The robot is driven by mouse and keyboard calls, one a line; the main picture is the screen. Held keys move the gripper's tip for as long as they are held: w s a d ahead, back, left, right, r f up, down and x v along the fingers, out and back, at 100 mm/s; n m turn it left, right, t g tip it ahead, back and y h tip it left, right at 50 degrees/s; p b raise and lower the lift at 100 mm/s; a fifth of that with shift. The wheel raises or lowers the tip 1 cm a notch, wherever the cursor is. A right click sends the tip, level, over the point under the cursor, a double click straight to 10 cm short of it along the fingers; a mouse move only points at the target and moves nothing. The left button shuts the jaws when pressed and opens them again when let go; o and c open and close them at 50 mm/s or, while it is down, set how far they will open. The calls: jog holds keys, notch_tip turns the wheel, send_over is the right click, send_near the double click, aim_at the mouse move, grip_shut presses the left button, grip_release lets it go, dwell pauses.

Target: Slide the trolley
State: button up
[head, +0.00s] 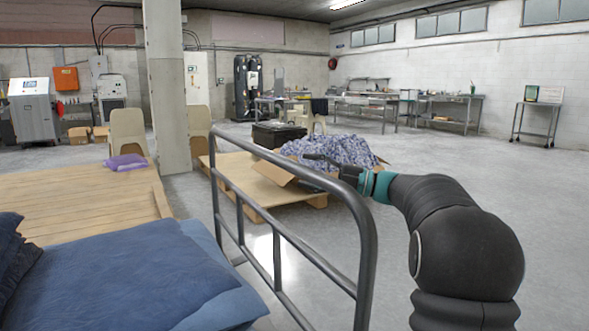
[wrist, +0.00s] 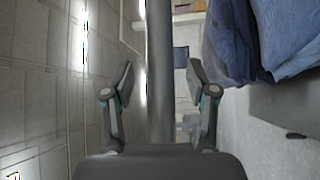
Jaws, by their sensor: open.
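The trolley shows in the head view by its grey tubular metal handle rail (head: 290,175), which slopes from the centre left to the bottom right. Folded blue cloth (head: 130,275) lies beside the rail at the lower left. My gripper (head: 325,160) is at the rail's upper edge in the head view, with its black arm coming in from the right. In the wrist view, my gripper (wrist: 160,78) is open. A grey rail tube (wrist: 160,60) runs between its two fingers, with a visible gap on each side. The trolley's wheels are hidden.
Another pallet (head: 235,175) holds a box of patterned cloth (head: 330,152). Steel tables (head: 450,100) stand along the back. The floor at right (head: 500,185) is clear.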

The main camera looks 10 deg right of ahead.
aim_at(295, 168)
jog(key=shift+x, duration=1.95)
jog(key=shift+w+d, duration=0.1)
grip_shut()
